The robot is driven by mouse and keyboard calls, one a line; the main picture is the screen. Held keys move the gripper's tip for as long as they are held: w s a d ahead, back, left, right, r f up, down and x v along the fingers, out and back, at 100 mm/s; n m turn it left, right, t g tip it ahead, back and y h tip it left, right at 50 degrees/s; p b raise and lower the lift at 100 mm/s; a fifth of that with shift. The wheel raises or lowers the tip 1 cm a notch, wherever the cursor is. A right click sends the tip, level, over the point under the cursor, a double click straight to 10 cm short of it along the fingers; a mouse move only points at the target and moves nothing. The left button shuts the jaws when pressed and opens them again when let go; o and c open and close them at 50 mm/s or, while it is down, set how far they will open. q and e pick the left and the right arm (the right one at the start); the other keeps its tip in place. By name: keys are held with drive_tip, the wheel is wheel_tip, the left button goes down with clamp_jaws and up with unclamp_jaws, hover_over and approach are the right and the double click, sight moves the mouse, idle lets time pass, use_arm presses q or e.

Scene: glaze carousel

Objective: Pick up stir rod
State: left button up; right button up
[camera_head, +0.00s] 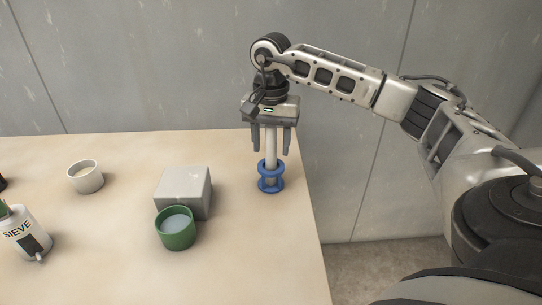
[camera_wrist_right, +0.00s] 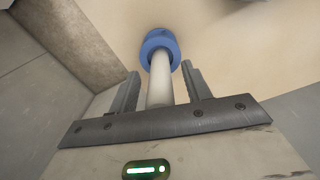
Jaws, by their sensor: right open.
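The stir rod (camera_head: 270,146) is a pale, thick rod standing upright in a blue ringed holder (camera_head: 270,182) near the table's right edge. My right gripper (camera_head: 271,150) points down above the holder, open, with one finger on each side of the rod's upper part. In the right wrist view the rod (camera_wrist_right: 160,82) runs between the two fingers (camera_wrist_right: 160,85), with a visible gap on either side. The blue holder (camera_wrist_right: 159,44) shows beyond the fingertips. The rod's top is hidden by the gripper body in the head view. My left gripper is not in view.
A grey block (camera_head: 183,188) stands left of the holder, with a green cup (camera_head: 176,239) of pale liquid in front. A white cup (camera_head: 86,178) and a bottle labelled SIEVE (camera_head: 27,236) stand farther left. The table's right edge is close to the holder; a grey wall rises behind.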

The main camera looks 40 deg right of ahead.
drive_tip(key=shift+f, duration=0.15)
clamp_jaws()
